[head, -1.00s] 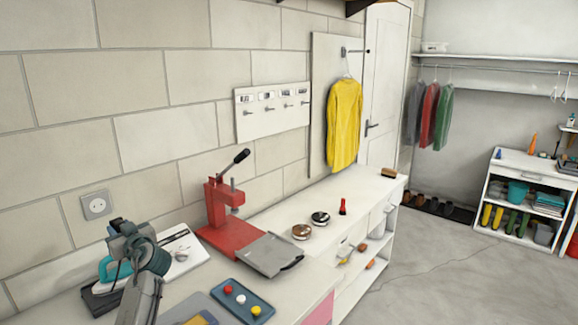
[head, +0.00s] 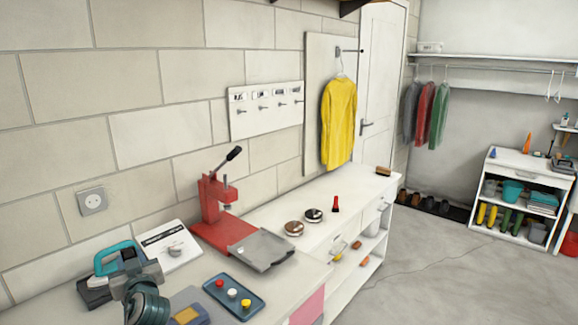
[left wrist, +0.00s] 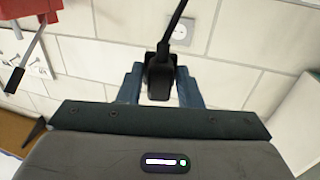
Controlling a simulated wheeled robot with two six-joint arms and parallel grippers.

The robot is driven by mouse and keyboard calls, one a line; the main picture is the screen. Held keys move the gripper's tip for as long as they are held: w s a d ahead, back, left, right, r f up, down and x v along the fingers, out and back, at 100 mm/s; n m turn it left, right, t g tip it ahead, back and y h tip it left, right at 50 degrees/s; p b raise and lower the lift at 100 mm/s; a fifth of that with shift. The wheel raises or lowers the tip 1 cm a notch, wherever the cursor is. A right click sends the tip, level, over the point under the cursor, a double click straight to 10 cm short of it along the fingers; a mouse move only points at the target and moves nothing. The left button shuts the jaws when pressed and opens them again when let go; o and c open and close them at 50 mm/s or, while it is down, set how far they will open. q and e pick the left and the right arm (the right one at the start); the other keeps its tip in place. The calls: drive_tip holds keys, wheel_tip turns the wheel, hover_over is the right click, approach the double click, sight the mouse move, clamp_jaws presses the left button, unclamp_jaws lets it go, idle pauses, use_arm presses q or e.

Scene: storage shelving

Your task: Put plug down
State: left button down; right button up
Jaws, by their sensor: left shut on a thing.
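My left gripper (left wrist: 160,72) is shut on a black plug (left wrist: 159,80) in the left wrist view. The plug sits between the two blue-grey fingers, and its black cord (left wrist: 176,22) runs up out of the picture. The wall socket (left wrist: 181,31) shows beyond it, apart from the plug. In the head view my left arm is at the lower left, over the front of the workbench (head: 288,287), below the socket (head: 92,201); the plug cannot be made out there. My right gripper is not in view.
A teal-handled tool (head: 118,256) on a dark base stands behind my arm. A white printed panel (head: 168,247), a red press (head: 215,220), a grey tray (head: 262,250) and a blue tray (head: 237,307) with coloured knobs occupy the bench. Bare bench lies between these.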

use_arm(q)
drive_tip(key=s+d+f+m+t+h, duration=0.1)
drive_tip(key=s+d+f+m+h, duration=0.2)
drive_tip(key=s+d, duration=0.6)
drive_tip(key=s+d+f+m+t+h, duration=0.2)
drive_tip(key=s+d+f+m+h, duration=0.2)
drive_tip(key=s+d, duration=0.5)
drive_tip(key=s+f+h, duration=0.2)
drive_tip(key=s+h, duration=0.1)
drive_tip(key=s, duration=0.2)
drive_tip(key=shift+d+f+h, duration=0.15)
drive_tip(key=shift+f+h, duration=0.15)
drive_tip(key=shift+f, duration=0.1)
